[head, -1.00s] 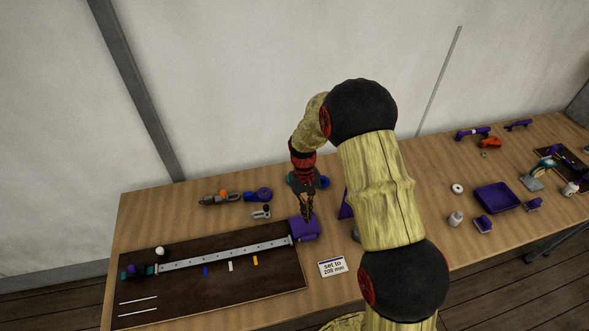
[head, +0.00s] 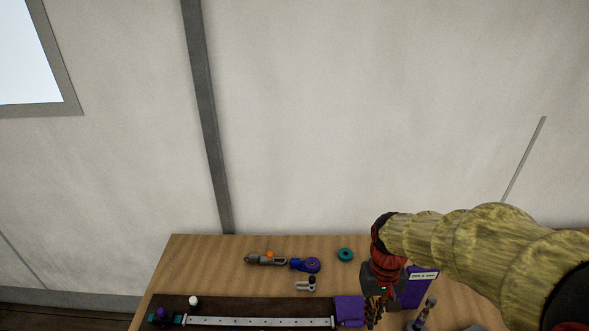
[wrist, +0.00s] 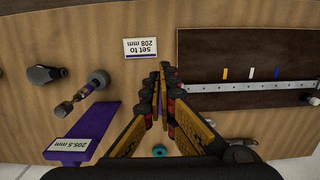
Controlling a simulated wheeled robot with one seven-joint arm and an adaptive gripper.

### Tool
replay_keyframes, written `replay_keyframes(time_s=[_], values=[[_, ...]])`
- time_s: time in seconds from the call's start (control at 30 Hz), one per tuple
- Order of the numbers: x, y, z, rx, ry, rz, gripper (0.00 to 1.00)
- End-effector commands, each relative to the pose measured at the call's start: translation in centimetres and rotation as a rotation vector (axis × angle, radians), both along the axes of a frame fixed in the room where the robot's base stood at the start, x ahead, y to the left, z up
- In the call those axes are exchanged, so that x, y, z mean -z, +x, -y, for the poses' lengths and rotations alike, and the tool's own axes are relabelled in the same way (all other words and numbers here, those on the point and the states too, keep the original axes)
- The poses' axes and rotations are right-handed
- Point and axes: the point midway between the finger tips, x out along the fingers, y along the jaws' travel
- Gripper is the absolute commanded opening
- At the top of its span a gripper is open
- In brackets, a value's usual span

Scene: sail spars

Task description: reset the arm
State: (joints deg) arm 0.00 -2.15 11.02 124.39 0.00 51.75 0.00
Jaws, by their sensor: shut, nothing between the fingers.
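My gripper (head: 374,316) hangs fingers down near the bottom of the head view, in front of the table's back half, just right of a purple block (head: 349,311). In the wrist view my gripper (wrist: 163,72) shows with its two fingers close together at the tips and nothing held between them. My arm reaches in from the right in the head view, its yellow links roughly level. The lower part of my arm is out of view.
A dark board with a perforated metal rail (head: 260,321) lies left of my gripper. A purple stand with a label (head: 418,287) is close on its right. A teal ring (head: 345,254), a grey tool (head: 265,260) and a purple clamp (head: 307,265) lie behind. A "set to 208 mm" card (wrist: 146,48) lies flat.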

Motion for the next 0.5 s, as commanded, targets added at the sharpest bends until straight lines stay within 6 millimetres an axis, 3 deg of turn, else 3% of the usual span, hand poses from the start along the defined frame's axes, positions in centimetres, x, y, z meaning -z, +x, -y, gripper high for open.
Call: replay_keyframes(time_s=[0.2,0.5], values=[[-1.6,-3.9,0.0,0.000,0.000,0.153,0.00],[-2.6,-8.8,0.0,0.000,0.000,0.377,0.00]])
